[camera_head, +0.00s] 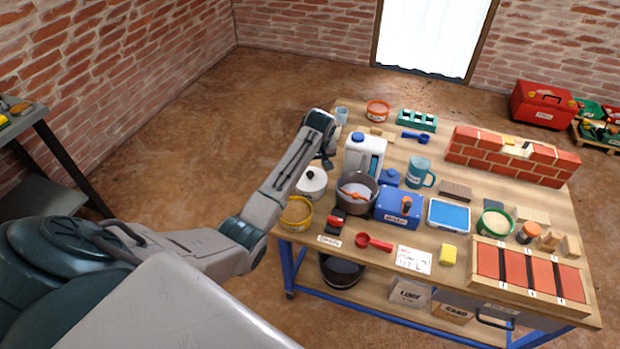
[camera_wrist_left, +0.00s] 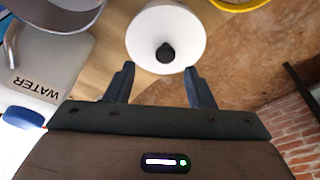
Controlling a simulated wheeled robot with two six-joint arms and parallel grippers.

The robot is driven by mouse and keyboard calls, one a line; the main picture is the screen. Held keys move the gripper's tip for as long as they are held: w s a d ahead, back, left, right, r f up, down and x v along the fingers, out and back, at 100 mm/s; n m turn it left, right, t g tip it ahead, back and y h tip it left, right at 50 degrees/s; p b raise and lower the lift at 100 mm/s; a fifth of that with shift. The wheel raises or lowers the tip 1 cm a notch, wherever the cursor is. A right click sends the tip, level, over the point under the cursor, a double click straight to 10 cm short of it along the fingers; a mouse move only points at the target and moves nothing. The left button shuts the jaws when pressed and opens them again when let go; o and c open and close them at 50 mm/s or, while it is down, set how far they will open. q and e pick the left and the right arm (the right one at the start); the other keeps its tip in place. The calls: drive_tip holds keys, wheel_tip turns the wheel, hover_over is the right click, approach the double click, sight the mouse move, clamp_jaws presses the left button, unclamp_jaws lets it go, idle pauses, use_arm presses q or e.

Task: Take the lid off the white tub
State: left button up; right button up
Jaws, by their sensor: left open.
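The white tub (camera_head: 311,187) stands near the left edge of the workbench. Its white lid (camera_wrist_left: 150,24) with a black knob (camera_wrist_left: 165,52) is on it, and the lid hides the inside. My left gripper (camera_wrist_left: 160,86) is open and empty. In the wrist view its two fingers point toward the lid, short of the knob and not touching it. In the head view the left gripper (camera_head: 327,160) is small and partly hidden by its own arm, behind and above the tub. My right gripper is not in view.
A white water canister (camera_head: 362,160) with a blue cap and a grey pot (camera_head: 352,203) stand close right of the tub. A yellow-rimmed tub (camera_head: 297,214) stands in front of it. The bench's left edge is close by, with open floor beyond.

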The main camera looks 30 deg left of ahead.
sight(310, 173)
use_arm(q)
drive_tip(key=shift+s+a+p+x, duration=0.1)
drive_tip(key=shift+a+p+x, duration=0.05)
drive_tip(key=shift+x, duration=1.2)
drive_tip(key=shift+s+a+p+x, duration=0.1)
drive_tip(key=shift+a+p+x, duration=0.05)
drive_tip(key=shift+x, duration=1.15)
drive_tip(key=c, duration=1)
